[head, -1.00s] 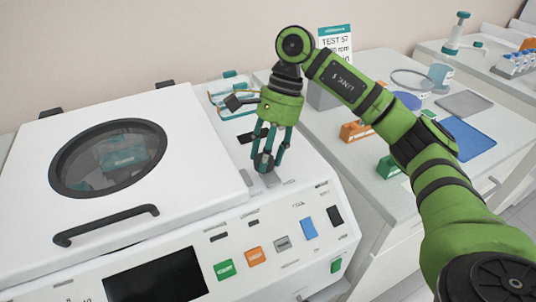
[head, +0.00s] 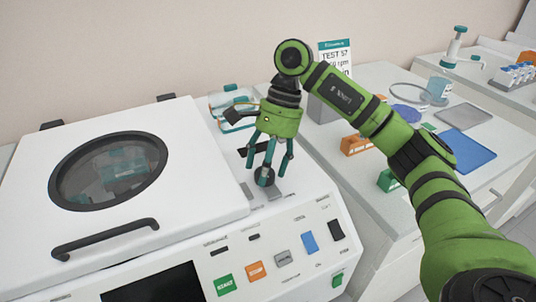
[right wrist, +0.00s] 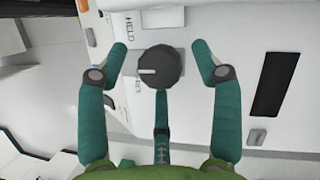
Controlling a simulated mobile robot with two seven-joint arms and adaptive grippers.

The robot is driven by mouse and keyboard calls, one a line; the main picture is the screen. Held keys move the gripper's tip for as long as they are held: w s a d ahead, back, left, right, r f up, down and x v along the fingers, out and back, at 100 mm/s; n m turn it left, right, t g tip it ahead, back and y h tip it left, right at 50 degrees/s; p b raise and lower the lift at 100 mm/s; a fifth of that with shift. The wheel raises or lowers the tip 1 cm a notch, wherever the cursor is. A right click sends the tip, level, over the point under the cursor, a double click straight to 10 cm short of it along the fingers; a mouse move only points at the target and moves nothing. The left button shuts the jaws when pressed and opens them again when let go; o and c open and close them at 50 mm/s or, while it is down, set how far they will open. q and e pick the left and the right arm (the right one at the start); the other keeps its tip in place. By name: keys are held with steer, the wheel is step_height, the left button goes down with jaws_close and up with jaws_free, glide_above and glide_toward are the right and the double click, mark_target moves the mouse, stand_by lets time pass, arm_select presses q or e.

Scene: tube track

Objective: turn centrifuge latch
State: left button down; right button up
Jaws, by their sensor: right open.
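The white centrifuge (head: 215,215) has a closed lid (head: 60,215) with a round window and a black handle. Its latch is a round dark knob (head: 264,176) on a grey plate, on the top to the right of the lid. In the right wrist view the knob (right wrist: 160,67) shows a white mark pointing left. The label HELD is beside it, and another label is partly hidden. My right gripper (head: 268,172) points down over the knob. Its teal fingers are open and spread around the knob, with gaps at the sides. My left gripper is not in view.
Coloured buttons (head: 254,271) and a dark screen (head: 155,284) are on the centrifuge front. A rack with a bottle (head: 233,108) stands behind it. To the right, a bench holds orange and green blocks (head: 356,145), a blue mat (head: 462,148) and a sign (head: 336,58).

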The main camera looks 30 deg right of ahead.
steer(key=v, duration=1.2)
steer(key=shift+a, duration=0.15)
